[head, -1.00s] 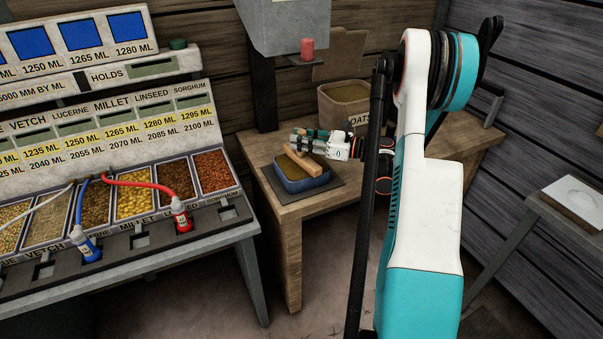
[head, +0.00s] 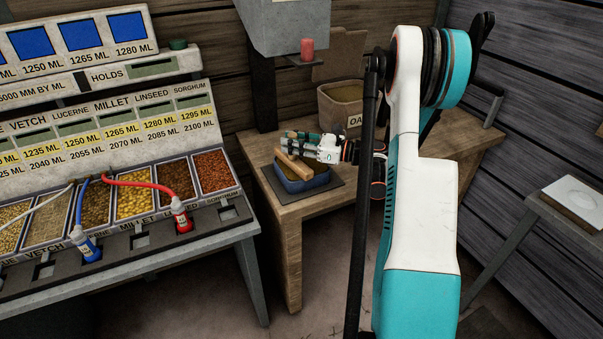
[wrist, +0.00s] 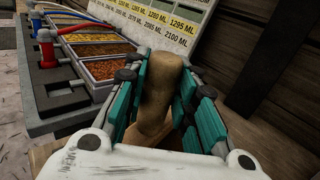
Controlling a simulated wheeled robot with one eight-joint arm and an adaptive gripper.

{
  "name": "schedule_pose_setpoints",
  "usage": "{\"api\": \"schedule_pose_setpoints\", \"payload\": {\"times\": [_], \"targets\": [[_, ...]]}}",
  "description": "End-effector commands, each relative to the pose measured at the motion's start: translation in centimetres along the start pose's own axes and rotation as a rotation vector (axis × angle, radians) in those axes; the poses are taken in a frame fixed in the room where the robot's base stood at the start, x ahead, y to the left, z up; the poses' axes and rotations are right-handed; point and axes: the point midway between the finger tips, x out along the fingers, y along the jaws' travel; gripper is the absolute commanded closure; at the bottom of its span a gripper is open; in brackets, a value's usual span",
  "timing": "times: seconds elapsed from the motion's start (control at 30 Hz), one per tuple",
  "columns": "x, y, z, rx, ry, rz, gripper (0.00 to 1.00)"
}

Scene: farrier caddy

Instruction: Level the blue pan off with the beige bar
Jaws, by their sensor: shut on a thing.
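The blue pan (head: 303,183) sits on a dark mat on the wooden bench, with brownish fill showing inside. My gripper (head: 297,146) is shut on the beige bar (head: 294,165) and holds it over the left part of the pan. In the wrist view the beige bar (wrist: 158,95) stands between the teal fingers of my gripper (wrist: 160,100). The pan is hidden in that view. Whether the bar touches the pan's rim I cannot tell.
The dark mat (head: 328,192) lies under the pan. An oats sack (head: 345,100) stands behind my gripper on the bench (head: 265,160). A grey hopper with a red knob (head: 307,50) hangs above. A grain rack (head: 150,190) stands to the left.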

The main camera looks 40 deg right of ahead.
Motion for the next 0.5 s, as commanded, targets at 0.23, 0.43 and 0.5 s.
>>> {"api": "schedule_pose_setpoints", "payload": {"times": [0.23, 0.43, 0.5], "targets": [[0.9, 0.8, 0.0, 0.0, 0.002, 0.004, 1.0], [2.0, 1.8, 0.1, 0.0, 0.002, 0.002, 1.0], [2.2, 2.0, 0.1, 0.0, 0.001, 0.003, 1.0]]}}
